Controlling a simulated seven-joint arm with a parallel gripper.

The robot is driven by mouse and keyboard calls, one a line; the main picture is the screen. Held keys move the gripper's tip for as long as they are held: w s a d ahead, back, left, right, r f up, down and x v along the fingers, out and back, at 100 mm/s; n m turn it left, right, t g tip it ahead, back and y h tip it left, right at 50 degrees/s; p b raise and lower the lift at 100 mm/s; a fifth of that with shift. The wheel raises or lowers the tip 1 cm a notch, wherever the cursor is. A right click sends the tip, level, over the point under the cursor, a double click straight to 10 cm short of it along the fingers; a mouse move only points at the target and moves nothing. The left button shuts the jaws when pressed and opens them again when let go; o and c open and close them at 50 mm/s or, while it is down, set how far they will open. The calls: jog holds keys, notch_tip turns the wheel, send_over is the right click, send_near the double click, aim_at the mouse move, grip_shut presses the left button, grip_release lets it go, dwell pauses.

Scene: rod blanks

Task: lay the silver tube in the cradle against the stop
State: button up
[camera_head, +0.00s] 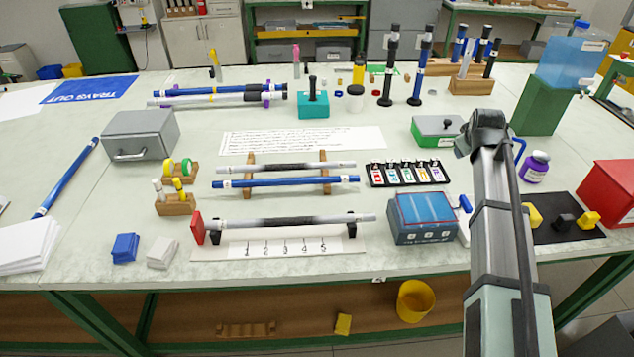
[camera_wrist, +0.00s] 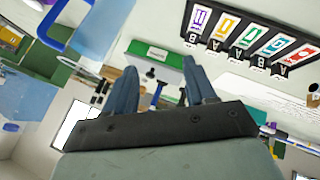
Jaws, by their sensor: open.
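A silver tube (camera_head: 340,218) with a dark speckled stretch lies across the black supports of the cradle (camera_head: 213,236). Its left end is at the red stop (camera_head: 198,227); I cannot tell whether they touch. Another silver tube (camera_head: 333,165) with a dark stretch lies on a wooden rack (camera_head: 324,157), behind a blue tube (camera_head: 290,182). My gripper (camera_wrist: 162,88) shows in the wrist view with its two fingers apart and nothing visible between them. In the head view only my arm shows at the right; the gripper cannot be made out.
A blue-lidded box (camera_head: 423,217) stands right of the cradle. A tray of coloured labels (camera_head: 408,173) lies behind it and shows in the wrist view (camera_wrist: 245,40). Blue and white blocks lie front left.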

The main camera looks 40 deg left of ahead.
jog(key=s+a+n+g, duration=0.2)
jog(key=s+a+n, duration=0.2)
jog(key=s+a, duration=0.7)
notch_tip(320, 180, up, 3)
jog(key=n+g+h, duration=0.1)
jog(key=n+g, duration=0.4)
jog(key=n, duration=0.6)
send_over(288, 219)
jog(key=s+d, duration=0.2)
jog(key=shift+w+a, duration=0.15)
jog(key=shift+w, duration=0.05)
jog(key=f, duration=0.4)
jog(key=w+a+f, duration=0.1)
jog(key=f, duration=0.8)
jog(key=shift+w+a+f, duration=0.25)
jog(key=shift+w+f, duration=0.05)
jog(key=shift+f, duration=0.05)
grip_shut()
